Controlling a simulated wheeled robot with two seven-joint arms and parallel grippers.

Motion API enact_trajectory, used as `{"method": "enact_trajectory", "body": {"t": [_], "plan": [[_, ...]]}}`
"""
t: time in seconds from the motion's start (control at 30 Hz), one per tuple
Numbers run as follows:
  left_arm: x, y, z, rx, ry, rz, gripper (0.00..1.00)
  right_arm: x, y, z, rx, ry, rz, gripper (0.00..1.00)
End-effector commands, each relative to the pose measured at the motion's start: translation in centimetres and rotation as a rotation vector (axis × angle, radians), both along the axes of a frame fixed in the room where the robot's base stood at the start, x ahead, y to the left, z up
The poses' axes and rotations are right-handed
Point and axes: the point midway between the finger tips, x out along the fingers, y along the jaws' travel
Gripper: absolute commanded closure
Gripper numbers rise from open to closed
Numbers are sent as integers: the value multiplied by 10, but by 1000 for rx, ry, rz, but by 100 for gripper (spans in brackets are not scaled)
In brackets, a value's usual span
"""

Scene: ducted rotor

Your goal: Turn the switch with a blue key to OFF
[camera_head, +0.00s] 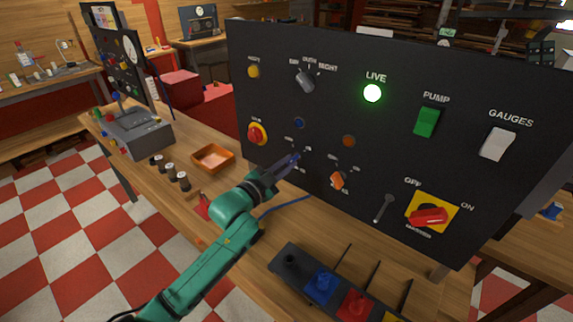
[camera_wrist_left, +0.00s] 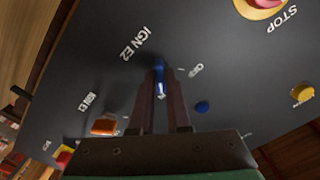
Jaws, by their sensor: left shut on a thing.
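The blue key switch (camera_wrist_left: 160,80) is on the dark upright panel (camera_head: 330,120). In the left wrist view, the label IGN E2 is to its upper left and a small label that looks like OFF is to its right. My left gripper (camera_wrist_left: 163,88) is shut on the blue key, with one dark finger on each side. In the head view my left gripper (camera_head: 290,163) reaches the lower left of the panel and mostly hides this switch. I cannot tell which setting the key points to. My right gripper is not in view.
An orange key switch (camera_head: 338,180) is just right of my gripper; a red knob (camera_head: 257,134) is to the left. The red main handle (camera_head: 428,216) is lower right. The green LIVE lamp (camera_head: 372,93) is lit. An orange tray (camera_head: 213,158) sits on the bench.

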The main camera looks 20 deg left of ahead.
Motion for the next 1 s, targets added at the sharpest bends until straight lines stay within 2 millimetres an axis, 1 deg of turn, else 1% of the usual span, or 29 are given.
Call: {"method": "enact_trajectory", "body": {"t": [0.27, 0.47, 0.67, 1.0], "plan": [[0, 0, 1, -41, 18, 0, 100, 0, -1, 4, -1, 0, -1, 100], [0, 0, 2, -138, 56, 0, 100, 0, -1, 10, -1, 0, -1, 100], [0, 0, 2, -290, 116, 0, 100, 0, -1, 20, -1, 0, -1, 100], [0, -1, 2, -591, 236, 0, 100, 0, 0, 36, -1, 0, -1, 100]]}}
